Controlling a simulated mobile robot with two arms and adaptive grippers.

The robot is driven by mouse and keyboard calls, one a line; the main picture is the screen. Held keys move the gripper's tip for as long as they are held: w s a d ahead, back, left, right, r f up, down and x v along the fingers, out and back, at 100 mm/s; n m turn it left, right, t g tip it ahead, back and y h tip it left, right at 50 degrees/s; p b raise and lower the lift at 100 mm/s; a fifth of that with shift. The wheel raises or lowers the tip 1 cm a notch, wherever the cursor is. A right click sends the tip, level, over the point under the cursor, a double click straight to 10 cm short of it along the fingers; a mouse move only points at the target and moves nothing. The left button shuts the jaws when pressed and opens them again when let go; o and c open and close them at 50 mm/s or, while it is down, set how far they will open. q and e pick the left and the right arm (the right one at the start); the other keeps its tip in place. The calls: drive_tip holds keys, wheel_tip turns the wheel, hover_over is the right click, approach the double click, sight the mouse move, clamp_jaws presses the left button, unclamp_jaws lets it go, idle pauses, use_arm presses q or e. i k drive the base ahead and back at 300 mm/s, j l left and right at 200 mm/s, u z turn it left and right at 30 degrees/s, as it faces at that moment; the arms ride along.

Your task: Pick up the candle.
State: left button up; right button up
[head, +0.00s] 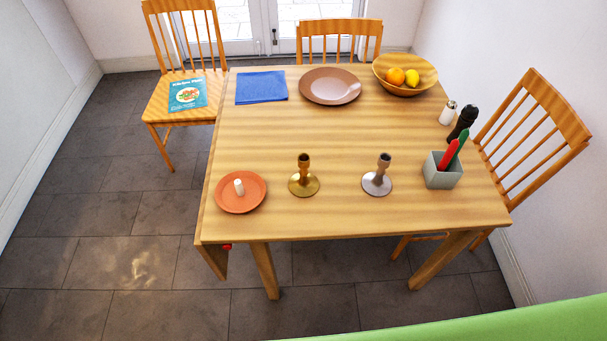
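A short white candle-like cylinder (239,187) stands on a round orange plate (228,203) at the table's near left corner. A red stick (449,155) and a green stick (460,144), which look like taper candles, lean in a grey square holder (443,178) near the right edge. A brass candlestick (304,184) and a silver candlestick (377,184) stand between them, both with nothing in their sockets. Neither of my grippers shows in the head view.
The wooden table (335,130) has clear room in its middle. A blue cloth (262,87), a brown plate (320,86), a fruit bowl (405,85), a white shaker (448,113) and a dark mill (463,121) stand farther back. Chairs surround the table. A green surface (520,325) crosses the bottom right.

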sight(454, 145)
drive_tip(key=z, duration=1.2)
